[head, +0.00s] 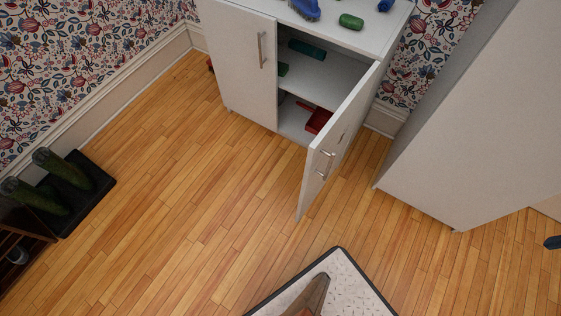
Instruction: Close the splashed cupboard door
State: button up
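The white cupboard (335,27) stands against the wall at the top middle. Its right door (345,128) is wide open and swung out towards me, with a bar handle (326,164) on its outer face. Its left door (240,62) is shut and has a vertical handle (261,50). I cannot make out splashes on either door from here. My gripper is not clearly in view.
Red and green items lie on the cupboard shelves; blue and green items lie on top. A tall pale cabinet (480,110) stands close on the right. A dark-edged patterned panel (350,285) is at the bottom. Boots (62,172) stand far left. The wooden floor (190,190) before the cupboard is clear.

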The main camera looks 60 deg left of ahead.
aim_at(325, 153)
jog(key=u, duration=1.75)
jog(key=i, duration=0.5)
jog(key=z, duration=0.05)
jog(key=k, duration=0.65)
jog(key=z, duration=0.3)
